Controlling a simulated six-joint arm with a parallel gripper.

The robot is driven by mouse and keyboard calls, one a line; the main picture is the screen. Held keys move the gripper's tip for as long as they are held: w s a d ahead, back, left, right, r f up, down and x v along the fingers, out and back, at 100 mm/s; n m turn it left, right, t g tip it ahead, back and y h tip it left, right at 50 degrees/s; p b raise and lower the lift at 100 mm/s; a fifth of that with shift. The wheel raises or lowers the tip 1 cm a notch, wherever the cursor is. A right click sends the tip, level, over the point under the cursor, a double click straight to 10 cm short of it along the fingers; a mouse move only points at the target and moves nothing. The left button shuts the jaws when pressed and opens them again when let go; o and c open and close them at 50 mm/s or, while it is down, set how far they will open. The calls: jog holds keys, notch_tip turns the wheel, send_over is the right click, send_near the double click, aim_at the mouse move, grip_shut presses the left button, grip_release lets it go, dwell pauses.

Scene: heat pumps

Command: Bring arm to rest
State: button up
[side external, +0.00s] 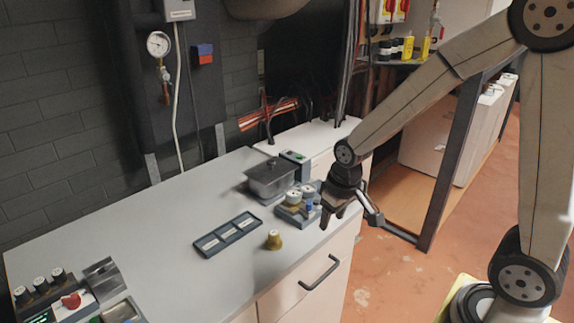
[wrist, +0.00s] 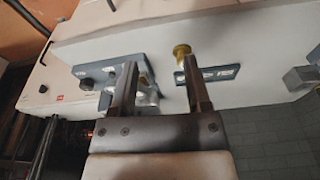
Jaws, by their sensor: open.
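My gripper (side external: 338,219) hangs at the right front edge of the grey worktop, pointing down, in the side external view. Its jaws are apart with nothing between them. In the wrist view my gripper (wrist: 160,82) shows two separate dark fingers. A brass fitting (side external: 274,240) stands upright on the worktop to the left of my gripper and apart from it. The fitting also shows in the wrist view (wrist: 181,52), beyond the fingertips.
The worktop (side external: 150,240) holds a dark three-slot tray (side external: 228,234), a blue-grey holder (side external: 291,214) with small parts close to my gripper, and a lidded metal box (side external: 269,179). A control panel (side external: 75,299) stands at front left. The worktop's left middle is clear.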

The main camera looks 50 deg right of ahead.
jog(key=s+a, duration=0.2)
jog(key=s, duration=0.4)
jog(key=shift+s+f+n+t, duration=0.15)
jog(key=shift+f+n+t, duration=0.15)
jog(key=shift+f+n, duration=0.1)
